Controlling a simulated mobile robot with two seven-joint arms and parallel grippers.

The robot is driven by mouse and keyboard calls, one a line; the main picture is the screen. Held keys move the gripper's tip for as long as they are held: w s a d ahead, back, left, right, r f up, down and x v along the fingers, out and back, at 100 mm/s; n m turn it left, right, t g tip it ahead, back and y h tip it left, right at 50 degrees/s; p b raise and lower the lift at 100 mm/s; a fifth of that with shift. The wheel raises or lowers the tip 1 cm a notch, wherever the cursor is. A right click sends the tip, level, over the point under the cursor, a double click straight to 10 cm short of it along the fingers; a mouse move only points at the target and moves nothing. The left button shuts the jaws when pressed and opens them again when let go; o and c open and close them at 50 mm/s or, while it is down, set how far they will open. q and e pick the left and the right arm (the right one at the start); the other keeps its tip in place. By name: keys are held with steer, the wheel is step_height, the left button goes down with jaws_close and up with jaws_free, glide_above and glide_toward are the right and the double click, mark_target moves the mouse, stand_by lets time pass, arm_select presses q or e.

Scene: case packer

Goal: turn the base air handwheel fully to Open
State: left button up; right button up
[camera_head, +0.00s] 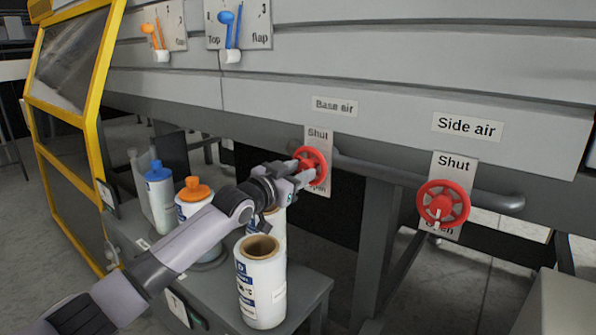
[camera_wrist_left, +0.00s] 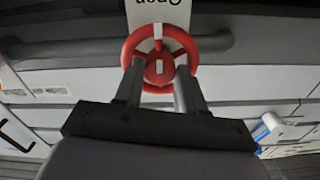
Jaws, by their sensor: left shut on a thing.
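The base air handwheel (camera_head: 311,162) is a red spoked wheel on a plate marked Shut above and Open below, under the "Base air" label (camera_head: 335,106). My left gripper (camera_head: 297,177) reaches it from the left and is shut on it. In the left wrist view the two fingers (camera_wrist_left: 159,88) lie either side of the red handwheel's hub (camera_wrist_left: 159,68). That view is upside down, with the word Open at the top. A white strip shows at the rim on the Open side; I cannot tell if it is a pointer. My right gripper is not in view.
A second red handwheel (camera_head: 442,204), labelled Side air, is to the right. A grey cart (camera_head: 310,287) with white rolls (camera_head: 262,285) and bottles stands under my left arm. A grey pipe (camera_head: 400,178) runs behind the wheels. A yellow-framed guard (camera_head: 92,130) is at left.

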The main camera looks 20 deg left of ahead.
arm_select(q)
steer(key=shift+f, duration=0.1)
stand_by(0.4)
steer(key=o, duration=1.1)
steer(key=shift+c, duration=0.2)
steer(key=v, duration=0.7)
